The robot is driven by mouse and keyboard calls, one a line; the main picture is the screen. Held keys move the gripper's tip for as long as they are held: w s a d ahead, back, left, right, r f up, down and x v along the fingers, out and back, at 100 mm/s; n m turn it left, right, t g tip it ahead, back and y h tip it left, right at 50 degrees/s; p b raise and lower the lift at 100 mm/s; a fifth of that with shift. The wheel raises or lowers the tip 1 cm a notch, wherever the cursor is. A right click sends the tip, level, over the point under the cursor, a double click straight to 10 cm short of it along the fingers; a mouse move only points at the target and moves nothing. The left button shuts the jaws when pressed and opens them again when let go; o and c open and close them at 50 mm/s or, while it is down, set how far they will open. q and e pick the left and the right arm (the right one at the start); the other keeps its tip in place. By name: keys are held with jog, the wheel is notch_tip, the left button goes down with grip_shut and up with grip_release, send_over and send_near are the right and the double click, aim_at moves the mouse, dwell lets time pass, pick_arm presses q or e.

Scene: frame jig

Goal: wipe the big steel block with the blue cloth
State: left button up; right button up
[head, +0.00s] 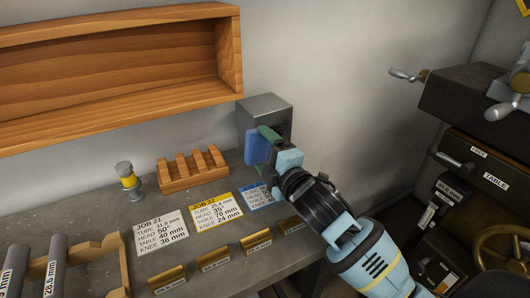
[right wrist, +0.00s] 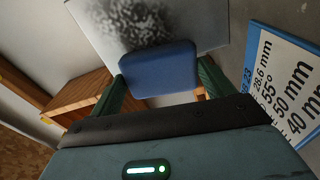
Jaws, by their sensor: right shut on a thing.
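The big steel block (head: 265,103) is a grey block at the back of the bench, against the wall. In the right wrist view the block (right wrist: 205,22) shows a pale face with a dark speckled smudge (right wrist: 130,20) on it. My right gripper (head: 268,142) is shut on the blue cloth (head: 254,146), a thick pad. In the right wrist view the cloth (right wrist: 158,68) sits between the green fingers, in front of the block's face just below the smudge. I cannot tell whether it touches the block. My left gripper is not in view.
A wooden rack (head: 191,171), a yellow-banded post (head: 128,178) and job cards (head: 216,211) lie left of my right arm. Brass-coloured labelled blocks (head: 214,258) line the front. A wooden shelf box (head: 120,65) hangs above. A dark machine with handles (head: 470,110) stands right.

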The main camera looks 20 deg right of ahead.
jog(key=shift+d+r+p, duration=0.1)
jog(key=shift+d+p, duration=0.3)
jog(key=shift+d, duration=0.55)
jog(key=shift+w+d, duration=0.15)
jog(key=shift+d, duration=0.65)
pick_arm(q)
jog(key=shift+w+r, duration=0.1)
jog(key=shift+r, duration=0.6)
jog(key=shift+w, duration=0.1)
pick_arm(e)
jog(key=shift+w+d+p, duration=0.1)
jog(key=shift+d+p, duration=0.3)
jog(key=shift+d, duration=0.1)
jog(key=shift+w+d, duration=0.15)
jog(key=shift+d, duration=0.55)
jog(key=shift+w+d+p, duration=0.1)
jog(key=shift+d+p, duration=0.25)
jog(key=shift+d, duration=0.15)
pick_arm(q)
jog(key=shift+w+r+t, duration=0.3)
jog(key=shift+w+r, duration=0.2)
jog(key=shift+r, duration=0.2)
pick_arm(e)
jog(key=shift+d, duration=0.1)
